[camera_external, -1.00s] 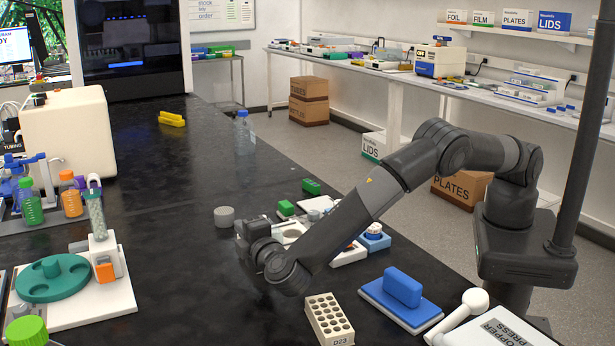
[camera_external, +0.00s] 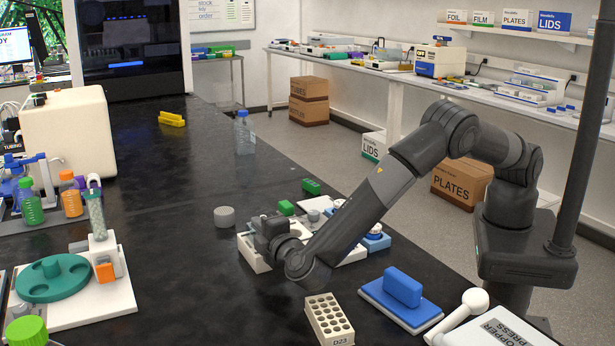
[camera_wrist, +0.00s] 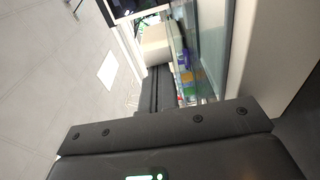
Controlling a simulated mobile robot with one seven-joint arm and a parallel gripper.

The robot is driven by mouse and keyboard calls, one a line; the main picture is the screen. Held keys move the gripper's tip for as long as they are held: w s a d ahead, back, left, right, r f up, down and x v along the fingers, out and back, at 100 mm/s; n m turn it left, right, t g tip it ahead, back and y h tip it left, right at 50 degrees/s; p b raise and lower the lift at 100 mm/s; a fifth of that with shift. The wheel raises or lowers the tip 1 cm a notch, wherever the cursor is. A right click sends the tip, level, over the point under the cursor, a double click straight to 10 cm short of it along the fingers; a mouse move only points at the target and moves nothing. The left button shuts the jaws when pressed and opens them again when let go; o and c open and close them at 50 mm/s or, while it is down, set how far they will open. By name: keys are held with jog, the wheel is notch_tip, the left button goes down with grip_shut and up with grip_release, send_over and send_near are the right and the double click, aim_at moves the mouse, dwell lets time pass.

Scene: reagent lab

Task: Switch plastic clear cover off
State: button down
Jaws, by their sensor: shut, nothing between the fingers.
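My gripper (camera_external: 262,230) is shut and empty, low over the left end of a white bench unit (camera_external: 250,260). My forearm hides much of this unit, and I cannot tell if the gripper touches it. In the wrist view, my gripper's dark fingers (camera_wrist: 153,92) stand close to a see-through greenish panel (camera_wrist: 211,40) on their right. The panel may be the clear cover, but I cannot tell its edges or whether it is open. No switch can be made out clearly.
A grey ridged cylinder (camera_external: 224,217) stands left of the gripper. A beige tube rack (camera_external: 329,319) and a blue block on a pad (camera_external: 402,288) are nearer the front.

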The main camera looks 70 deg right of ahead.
jog(key=s+d, duration=0.5)
jog(key=shift+s+d, duration=0.25)
dwell(0.3)
jog(key=w+a, duration=0.1)
jog(key=w, duration=0.1)
jog(key=w+a, duration=0.1)
jog(key=shift+w+a, duration=0.15)
jog(key=shift+w, duration=0.2)
jog(key=v, duration=1)
jog(key=shift+s, duration=0.1)
